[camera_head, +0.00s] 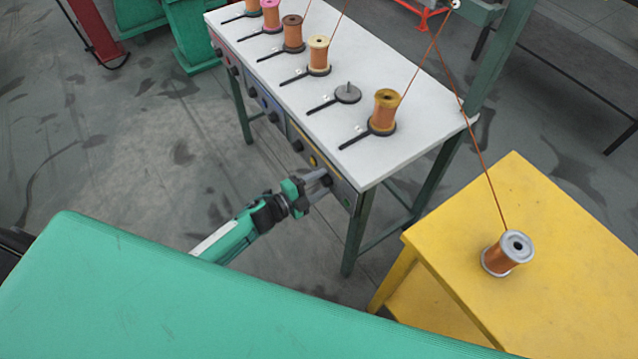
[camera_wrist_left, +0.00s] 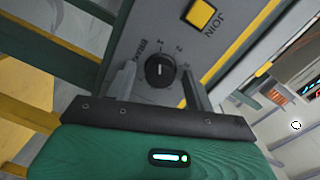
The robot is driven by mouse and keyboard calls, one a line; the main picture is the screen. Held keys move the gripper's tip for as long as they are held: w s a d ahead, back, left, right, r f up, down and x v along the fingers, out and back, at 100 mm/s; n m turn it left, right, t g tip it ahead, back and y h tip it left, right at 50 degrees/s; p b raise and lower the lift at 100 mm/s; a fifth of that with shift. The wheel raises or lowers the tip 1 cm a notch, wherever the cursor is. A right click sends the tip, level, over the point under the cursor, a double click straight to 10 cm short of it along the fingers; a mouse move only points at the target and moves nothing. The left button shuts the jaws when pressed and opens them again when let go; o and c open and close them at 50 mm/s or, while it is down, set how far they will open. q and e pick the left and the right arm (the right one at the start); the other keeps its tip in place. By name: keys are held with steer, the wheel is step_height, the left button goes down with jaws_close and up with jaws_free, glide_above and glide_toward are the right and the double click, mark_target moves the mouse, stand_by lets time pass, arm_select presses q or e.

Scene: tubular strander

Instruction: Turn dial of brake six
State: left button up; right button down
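The brake dial (camera_wrist_left: 160,70) is a round black knob with a white pointer mark on a grey panel, with printed numbers and a partly hidden label around it. In the head view it is at the near right end of the white table's front panel, mostly hidden by my left gripper (camera_head: 324,181). In the left wrist view my left gripper (camera_wrist_left: 158,74) is open, with one finger on each side of the dial and a visible gap to it on both sides. I cannot tell how deep the fingertips reach. My right gripper is not in view.
A yellow JOIN button (camera_wrist_left: 201,14) is beside the dial. Bobbins, including a copper one (camera_head: 384,112), stand on the white table (camera_head: 375,165). A yellow stand (camera_head: 570,235) with a copper spool (camera_head: 508,254) is at right. Wires run upward from the bobbins. Open floor lies left.

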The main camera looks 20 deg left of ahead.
arm_select(q)
steer(key=shift+s+a, duration=0.35)
steer(key=shift+s, duration=0.1)
steer(key=b+v, duration=0.1)
steer(key=v, duration=1.1)
steer(key=shift+s+a, duration=0.2)
steer(key=shift+a, duration=0.05)
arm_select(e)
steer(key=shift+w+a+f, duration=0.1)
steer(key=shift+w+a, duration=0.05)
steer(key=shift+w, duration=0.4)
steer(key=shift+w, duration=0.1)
